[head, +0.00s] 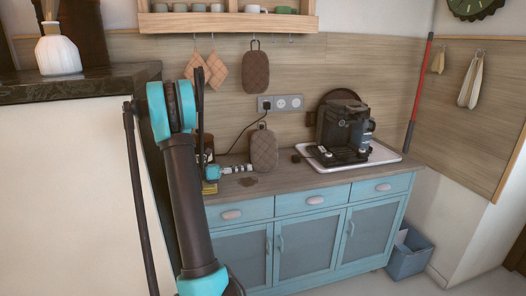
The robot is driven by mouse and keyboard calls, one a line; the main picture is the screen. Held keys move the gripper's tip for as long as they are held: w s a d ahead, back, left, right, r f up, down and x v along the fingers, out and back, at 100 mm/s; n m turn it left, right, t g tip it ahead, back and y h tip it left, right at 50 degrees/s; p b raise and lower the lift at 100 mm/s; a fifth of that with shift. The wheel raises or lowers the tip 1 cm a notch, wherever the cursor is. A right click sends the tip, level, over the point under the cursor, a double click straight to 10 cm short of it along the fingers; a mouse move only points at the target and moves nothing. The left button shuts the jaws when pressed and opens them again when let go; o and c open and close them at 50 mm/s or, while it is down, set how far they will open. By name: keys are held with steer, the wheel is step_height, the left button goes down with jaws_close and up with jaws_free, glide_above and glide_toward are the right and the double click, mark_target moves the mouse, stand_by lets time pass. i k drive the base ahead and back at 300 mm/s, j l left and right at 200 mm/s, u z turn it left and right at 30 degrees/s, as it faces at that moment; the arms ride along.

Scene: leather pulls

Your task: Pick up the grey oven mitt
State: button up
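A grey-brown quilted oven mitt (264,149) with a dark loop at its top is upright at the back of the counter, in front of the wooden wall panel. A darker brown quilted mitt (255,71) hangs higher up from a hook under the shelf. My arm reaches over the counter from the left. My gripper (249,168) seems to be the small end of the arm, pointing right, with its tip by the lower left edge of the grey-brown mitt. Its fingers are too small to make out, and I cannot tell whether it touches the mitt.
Two pinkish potholders (206,71) hang left of the brown mitt. A black coffee machine (344,128) stands on a white tray (385,153) to the right. A socket strip (281,103) with a plugged cord is above the mitt. A jar (208,145) stands behind my arm.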

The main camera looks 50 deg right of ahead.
mark_target(264, 149)
steer(key=i+l, duration=0.35)
steer(key=k+l, duration=0.1)
steer(key=l, duration=0.85)
steer(key=k+u, duration=0.05)
